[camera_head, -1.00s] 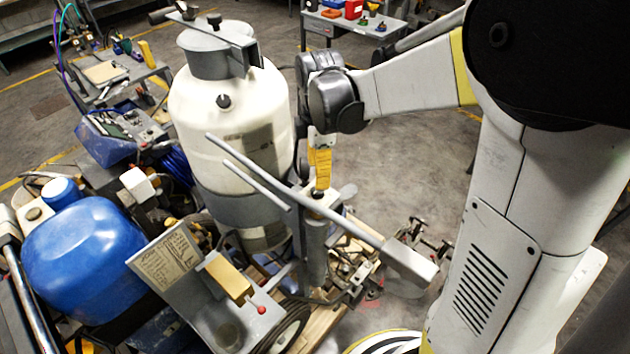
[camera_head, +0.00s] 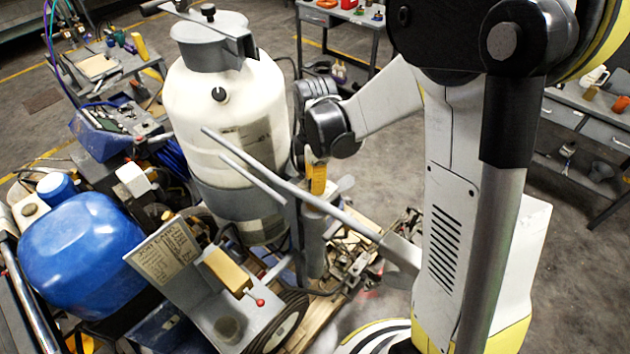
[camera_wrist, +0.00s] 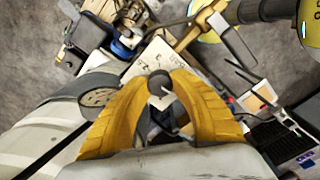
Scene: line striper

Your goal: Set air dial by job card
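My gripper (camera_head: 316,190) hangs beside the white tank, above a grey post; its yellow fingers point down. In the wrist view the curved fingers (camera_wrist: 160,78) close in from both sides around a dark round knob (camera_wrist: 158,84) with a pale pointer-like piece below it. I cannot tell whether they touch it. A pale plate (camera_wrist: 152,62) with small marks lies behind the knob; the marks are unreadable. In the head view a card (camera_head: 168,256) with small, unreadable writing is on a tilted grey panel.
The white tank (camera_head: 225,110) stands left of my gripper, with grey handle bars (camera_head: 290,188) crossing in front. A blue engine cover (camera_head: 80,245) is at the left. A workbench (camera_head: 590,112) stands at the right.

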